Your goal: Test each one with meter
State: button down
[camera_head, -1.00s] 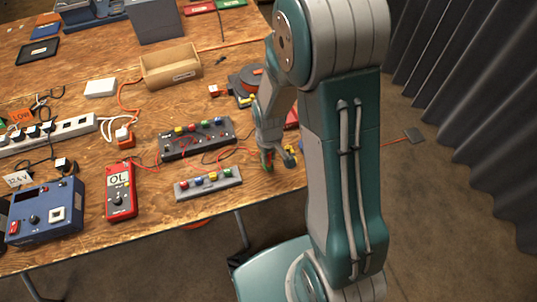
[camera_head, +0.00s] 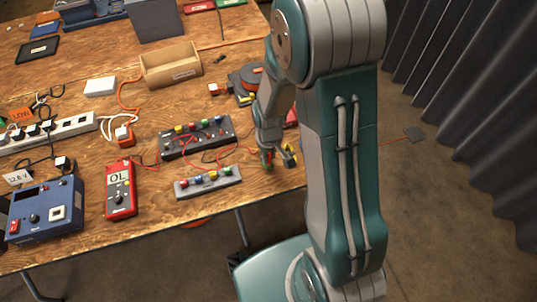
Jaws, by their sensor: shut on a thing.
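The red meter (camera_head: 120,190) lies near the table's front edge and its display reads "OL". Red leads run from it towards the black block (camera_head: 197,139), which carries a row of small coloured pieces. In front of it a grey strip (camera_head: 208,188) holds red, blue, yellow and green pieces. My gripper (camera_head: 279,160) is low over the table's front right, right of the strip and apart from it. It is shut on a small yellow thing (camera_head: 289,151), partly hidden by the fingers, so its shape is unclear.
A blue box (camera_head: 45,213) tagged "12.6 V" stands at the front left. A white power strip (camera_head: 78,126) with plugs lies behind it. An open wooden box (camera_head: 171,67) and a red-orange reel (camera_head: 254,77) stand further back. Bare wood lies between the strip and the meter.

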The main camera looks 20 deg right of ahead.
jog(key=shift+f, duration=0.1)
jog(key=c, duration=0.5)
grip_release()
jog(key=shift+c, duration=0.2)
jog(key=o, duration=0.3)
jog(key=shift+r, duration=3.8)
